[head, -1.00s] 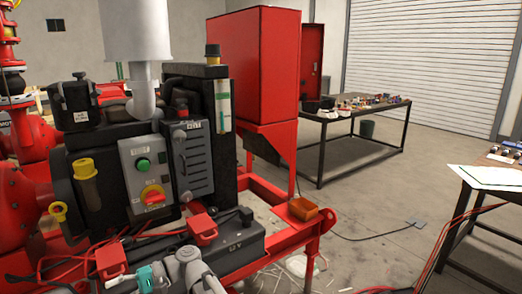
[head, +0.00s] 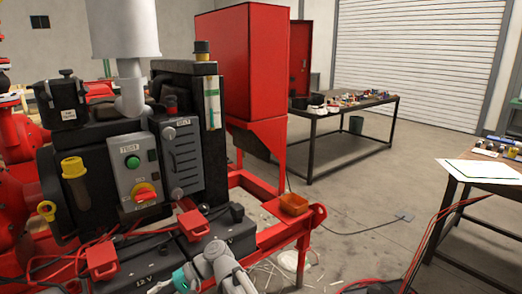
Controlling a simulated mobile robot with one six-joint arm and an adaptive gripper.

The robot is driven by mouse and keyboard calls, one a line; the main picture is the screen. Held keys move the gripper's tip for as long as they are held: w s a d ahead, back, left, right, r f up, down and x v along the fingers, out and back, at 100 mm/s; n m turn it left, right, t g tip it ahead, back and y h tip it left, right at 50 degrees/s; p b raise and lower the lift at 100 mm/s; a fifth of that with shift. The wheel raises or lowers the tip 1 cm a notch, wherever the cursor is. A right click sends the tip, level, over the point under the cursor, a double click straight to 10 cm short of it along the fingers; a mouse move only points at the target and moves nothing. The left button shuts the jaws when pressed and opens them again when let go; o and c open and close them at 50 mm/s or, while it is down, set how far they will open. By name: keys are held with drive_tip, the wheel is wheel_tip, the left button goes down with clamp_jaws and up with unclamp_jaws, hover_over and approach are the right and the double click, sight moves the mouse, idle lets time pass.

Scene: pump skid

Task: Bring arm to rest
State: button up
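My arm shows at the bottom middle of the head view as grey-white links with a teal band, in front of the black batteries (head: 217,234) of the pump skid. My gripper is not in view, so its fingers and anything in them are hidden. The black engine block carries a grey control panel (head: 134,177) with a green button (head: 133,162) and a red and yellow rotary switch (head: 145,192). My arm links appear below this panel and to its right. Whether they touch the skid cannot be told.
A red skid frame (head: 298,247) with an orange-red tray (head: 294,204) stands right of the batteries. Red cables (head: 424,243) run over the floor at the right. A table with papers (head: 480,173) is at the right edge, and a dark workbench (head: 340,122) stands behind. Floor between them is mostly clear.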

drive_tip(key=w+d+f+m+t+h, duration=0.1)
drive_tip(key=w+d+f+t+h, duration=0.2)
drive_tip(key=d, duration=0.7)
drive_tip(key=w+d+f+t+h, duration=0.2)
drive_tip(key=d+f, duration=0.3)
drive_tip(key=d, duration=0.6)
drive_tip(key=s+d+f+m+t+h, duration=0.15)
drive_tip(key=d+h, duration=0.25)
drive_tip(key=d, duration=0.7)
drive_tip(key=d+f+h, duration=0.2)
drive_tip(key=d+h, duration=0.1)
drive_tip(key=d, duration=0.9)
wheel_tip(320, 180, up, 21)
drive_tip(key=p, duration=2.1)
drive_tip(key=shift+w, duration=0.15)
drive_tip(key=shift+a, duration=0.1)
